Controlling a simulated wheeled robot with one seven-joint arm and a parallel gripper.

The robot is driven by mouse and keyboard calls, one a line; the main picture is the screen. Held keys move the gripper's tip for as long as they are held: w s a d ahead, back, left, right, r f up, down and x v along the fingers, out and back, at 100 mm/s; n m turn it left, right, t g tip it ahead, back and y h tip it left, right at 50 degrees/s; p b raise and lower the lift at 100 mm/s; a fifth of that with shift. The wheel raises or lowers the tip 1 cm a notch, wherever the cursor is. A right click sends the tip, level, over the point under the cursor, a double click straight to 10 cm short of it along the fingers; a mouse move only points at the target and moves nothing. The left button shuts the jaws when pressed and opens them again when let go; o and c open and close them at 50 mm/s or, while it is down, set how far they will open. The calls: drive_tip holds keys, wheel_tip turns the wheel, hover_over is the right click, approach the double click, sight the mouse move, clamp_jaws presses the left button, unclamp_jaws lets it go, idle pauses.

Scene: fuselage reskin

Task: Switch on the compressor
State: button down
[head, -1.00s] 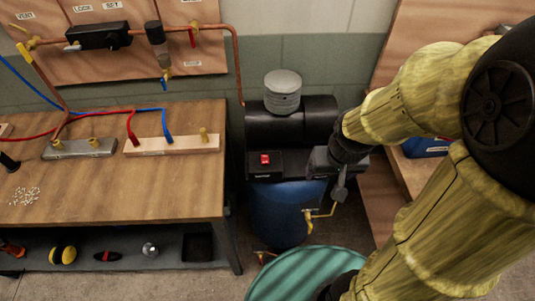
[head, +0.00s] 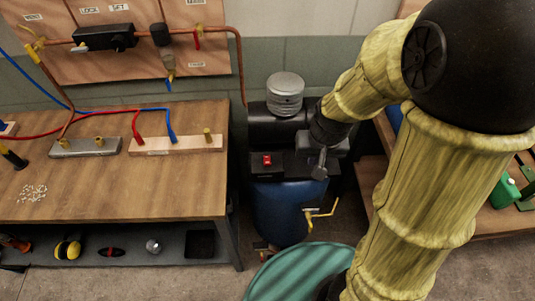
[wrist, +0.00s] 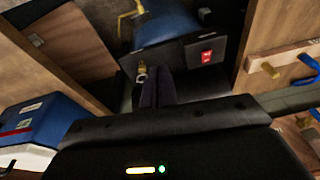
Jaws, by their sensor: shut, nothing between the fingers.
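The compressor has a blue tank (head: 285,210), a black motor housing and a ribbed grey cap (head: 285,92). A red switch (head: 267,160) sits on the black box at its front; whether it is on or off cannot be told. The red switch also shows in the wrist view (wrist: 207,57), off to one side of the fingers. My gripper (head: 319,172) is shut and empty, to the right of the switch in the head view and apart from it. In the wrist view, the dark fingers (wrist: 160,88) lie together near a brass fitting (wrist: 141,68).
A wooden workbench (head: 200,195) with hoses and fittings stands left of the compressor. A teal round drum top (head: 300,275) is in front. A brass tap (head: 318,212) sticks out beside the tank. A bench with a green item (head: 503,194) is at right.

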drive_tip(key=p, duration=0.5)
hover_over(267, 162)
drive_tip(key=s, duration=0.3)
drive_tip(key=shift+w+d+r+n, duration=0.1)
drive_tip(key=shift+w+r+n, duration=0.1)
drive_tip(key=shift+r+n, duration=0.15)
drive_tip(key=shift+f, duration=0.15)
drive_tip(key=x, duration=1.2)
drive_tip(key=shift+s+d+f, duration=0.25)
drive_tip(key=shift+f, duration=0.65)
drive_tip(key=shift+s+a, duration=0.1)
